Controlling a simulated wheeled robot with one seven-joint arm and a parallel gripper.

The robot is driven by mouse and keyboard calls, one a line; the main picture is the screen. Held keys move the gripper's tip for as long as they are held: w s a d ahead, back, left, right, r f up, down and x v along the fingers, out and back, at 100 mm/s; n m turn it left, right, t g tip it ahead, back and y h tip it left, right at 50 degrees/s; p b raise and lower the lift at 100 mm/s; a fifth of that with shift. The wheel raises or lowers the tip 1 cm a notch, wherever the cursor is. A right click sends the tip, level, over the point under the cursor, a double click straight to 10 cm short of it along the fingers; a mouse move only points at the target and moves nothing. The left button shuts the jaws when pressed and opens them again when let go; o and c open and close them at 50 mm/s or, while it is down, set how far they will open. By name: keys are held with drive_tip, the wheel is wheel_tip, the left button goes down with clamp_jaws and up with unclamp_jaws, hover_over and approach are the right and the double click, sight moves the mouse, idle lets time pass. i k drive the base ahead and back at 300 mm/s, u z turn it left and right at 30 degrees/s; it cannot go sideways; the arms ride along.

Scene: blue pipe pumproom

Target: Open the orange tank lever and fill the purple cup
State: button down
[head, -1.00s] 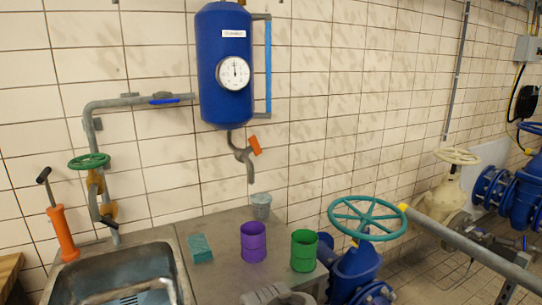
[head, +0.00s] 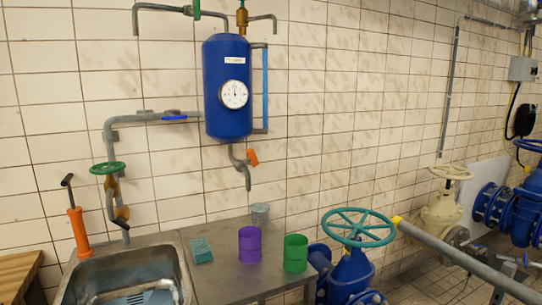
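A blue tank (head: 229,92) with a round gauge hangs on the tiled wall. A grey outlet pipe (head: 243,172) bends down from its bottom. The orange lever (head: 253,157) sits on this pipe and is tilted; I cannot tell the valve's state. The purple cup (head: 250,244) stands upright on the grey counter (head: 213,283), below and in front of the outlet, not clearly under its mouth. The inside of the cup is too small to read. My gripper is not in view.
A green cup (head: 295,253) stands right of the purple cup. A grey bucket (head: 260,215) is behind, and a teal sponge (head: 202,250) left. A sink (head: 125,278) and orange hand pump (head: 78,232) are at left. A teal handwheel valve (head: 357,227) is at right.

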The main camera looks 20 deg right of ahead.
sight(252, 158)
drive_tip(key=u, duration=0.15)
drive_tip(key=i, duration=0.9)
drive_tip(key=u, duration=0.6)
